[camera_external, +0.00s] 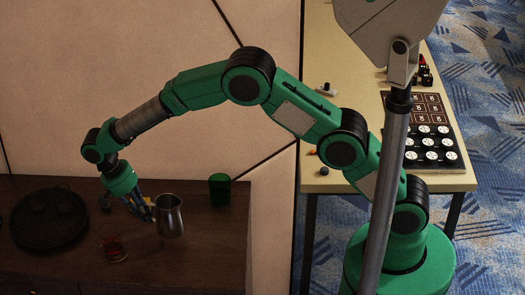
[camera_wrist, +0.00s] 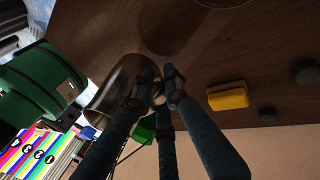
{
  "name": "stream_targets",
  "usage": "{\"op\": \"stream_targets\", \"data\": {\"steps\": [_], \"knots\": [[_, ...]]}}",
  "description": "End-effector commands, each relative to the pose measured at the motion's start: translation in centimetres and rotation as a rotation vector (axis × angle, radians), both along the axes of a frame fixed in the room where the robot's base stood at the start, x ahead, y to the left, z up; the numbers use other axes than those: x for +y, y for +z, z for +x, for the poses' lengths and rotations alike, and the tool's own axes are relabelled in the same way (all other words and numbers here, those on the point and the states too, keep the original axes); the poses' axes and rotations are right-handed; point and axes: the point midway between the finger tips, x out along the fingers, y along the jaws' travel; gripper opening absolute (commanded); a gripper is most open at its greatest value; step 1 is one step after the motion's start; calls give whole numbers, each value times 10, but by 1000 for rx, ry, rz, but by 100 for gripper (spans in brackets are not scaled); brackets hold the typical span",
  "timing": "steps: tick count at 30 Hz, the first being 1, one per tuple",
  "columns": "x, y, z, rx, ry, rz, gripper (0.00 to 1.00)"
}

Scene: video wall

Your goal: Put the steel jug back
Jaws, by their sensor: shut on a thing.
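The steel jug (camera_external: 169,217) is upright over the dark wooden sideboard, to the right of my gripper (camera_external: 149,211). Whether its base touches the wood I cannot tell. In the wrist view the jug (camera_wrist: 112,88) lies just left of my gripper's fingertips (camera_wrist: 160,88). The fingers are closed together at the jug's near side, shut on it, seemingly at the handle. The fingers hide the exact grip.
A dark round tray (camera_external: 30,232) is at the left of the sideboard (camera_external: 215,245). A green cup (camera_external: 219,189) stands behind right of the jug. The wrist view shows a yellow block (camera_wrist: 228,95). A pale table (camera_external: 345,130) is at right.

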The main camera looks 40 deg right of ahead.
Motion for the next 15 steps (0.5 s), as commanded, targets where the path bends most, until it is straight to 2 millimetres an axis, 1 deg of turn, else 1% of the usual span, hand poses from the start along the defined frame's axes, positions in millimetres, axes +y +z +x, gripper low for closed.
{"op": "stream_targets", "data": {"steps": [10,15], "knots": [[0,0,1,-1,0,1,0],[0,-11,1,0,0,0,0]]}}
